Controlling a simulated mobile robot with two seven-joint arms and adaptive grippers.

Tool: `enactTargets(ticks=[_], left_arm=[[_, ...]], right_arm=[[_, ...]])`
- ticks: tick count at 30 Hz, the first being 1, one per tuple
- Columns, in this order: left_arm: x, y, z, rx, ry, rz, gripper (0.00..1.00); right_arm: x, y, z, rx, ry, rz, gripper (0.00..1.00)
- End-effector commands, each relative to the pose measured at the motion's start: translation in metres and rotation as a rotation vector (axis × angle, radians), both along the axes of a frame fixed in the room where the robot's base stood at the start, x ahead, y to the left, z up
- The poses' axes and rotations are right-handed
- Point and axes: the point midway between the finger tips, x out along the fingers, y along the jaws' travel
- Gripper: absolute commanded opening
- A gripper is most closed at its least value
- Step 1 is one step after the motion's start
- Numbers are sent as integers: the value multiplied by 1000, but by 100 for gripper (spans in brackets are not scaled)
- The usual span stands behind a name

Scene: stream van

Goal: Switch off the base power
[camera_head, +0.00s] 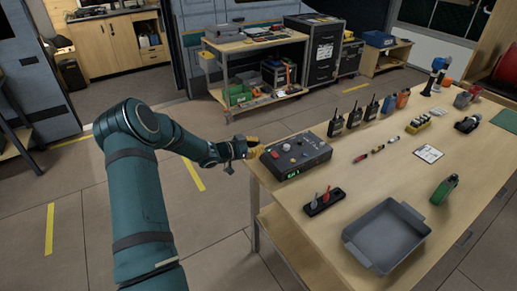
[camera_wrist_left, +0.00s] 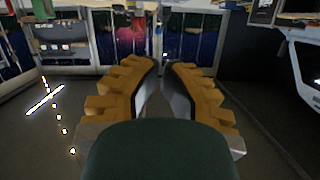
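A dark grey control box (camera_head: 296,157) sits on the near left corner of the wooden table, with several small knobs or switches on top, one of them red. A green display (camera_head: 292,175) glows on its front. A black block (camera_head: 324,201) with a red and a grey upright piece lies in front of it. My left gripper (camera_head: 254,143) is just left of the box, by the table edge; contact cannot be told. In the left wrist view its yellow fingers (camera_wrist_left: 160,70) show a narrow gap with nothing between. My right gripper is out of view.
A grey tray (camera_head: 387,236) stands at the table's near edge, with a green bottle (camera_head: 444,190) beside it. Several radios (camera_head: 355,117) stand along the far edge. A white card (camera_head: 428,153) lies mid-table. The floor left of the table is open.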

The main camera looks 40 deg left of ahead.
Motion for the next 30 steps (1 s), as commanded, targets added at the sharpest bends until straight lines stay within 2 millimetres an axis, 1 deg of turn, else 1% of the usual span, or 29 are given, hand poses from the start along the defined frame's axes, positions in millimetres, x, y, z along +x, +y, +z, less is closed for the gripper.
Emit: enactTargets(ticks=[1,6,11,12,15,19,24,30], left_arm=[[10,-4,-4,-2,-1,-2,0],[40,-16,-12,-2,-1,-2,0],[68,-27,-19,-2,-2,-1,0],[71,-27,-24,-3,2,1,0],[70,-23,-41,-3,3,3,0],[71,-23,-52,-2,2,1,0],[71,-21,-58,-1,0,1,0],[71,-21,-58,-1,0,1,0]], right_arm=[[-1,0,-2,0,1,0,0],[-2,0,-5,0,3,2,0],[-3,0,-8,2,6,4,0],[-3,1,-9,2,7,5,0],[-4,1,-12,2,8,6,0],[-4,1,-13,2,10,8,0],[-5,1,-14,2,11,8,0],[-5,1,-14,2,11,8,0]])
